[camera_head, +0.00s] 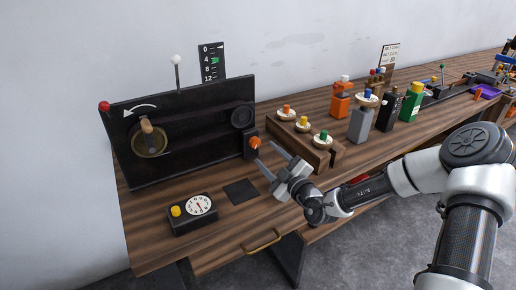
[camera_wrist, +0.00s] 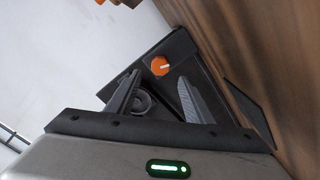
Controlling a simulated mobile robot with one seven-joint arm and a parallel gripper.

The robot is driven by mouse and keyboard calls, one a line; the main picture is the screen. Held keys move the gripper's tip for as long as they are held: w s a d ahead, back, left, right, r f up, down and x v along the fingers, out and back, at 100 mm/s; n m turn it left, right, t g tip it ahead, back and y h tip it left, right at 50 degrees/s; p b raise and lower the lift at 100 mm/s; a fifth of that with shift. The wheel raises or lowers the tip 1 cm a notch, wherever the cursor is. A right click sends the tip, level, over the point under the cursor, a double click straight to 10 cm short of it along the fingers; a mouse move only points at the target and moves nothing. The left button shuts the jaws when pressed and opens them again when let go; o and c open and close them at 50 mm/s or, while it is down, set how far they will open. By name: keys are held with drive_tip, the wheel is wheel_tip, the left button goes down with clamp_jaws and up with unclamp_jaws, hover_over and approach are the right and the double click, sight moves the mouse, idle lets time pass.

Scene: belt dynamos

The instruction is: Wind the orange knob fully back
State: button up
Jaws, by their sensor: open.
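The orange knob (camera_head: 254,142) sits on a small dark block at the right end of the black belt machine (camera_head: 180,168). My gripper (camera_head: 268,159) is open, just right of the knob and pointing toward it. In the wrist view the orange knob (camera_wrist: 160,66) shows a white pointer line and lies beyond the two fingertips, roughly between them. The gripper (camera_wrist: 158,78) is empty there, and a gap to the knob seems to remain. The machine has a wooden-handled crank on a brass disc (camera_head: 150,143) at left and a dark pulley (camera_head: 242,117) near the knob.
A dial box with a yellow button (camera_head: 176,211) stands in front of the machine, beside a dark square pad (camera_head: 241,191). A wooden block with several coloured knobs (camera_head: 307,145) stands close behind my gripper. Bottles and boxes (camera_head: 361,124) stand farther right.

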sight(256, 144)
drive_tip(key=x, duration=0.6)
drive_tip(key=shift+w+a+b, duration=0.3)
drive_tip(key=c, duration=1)
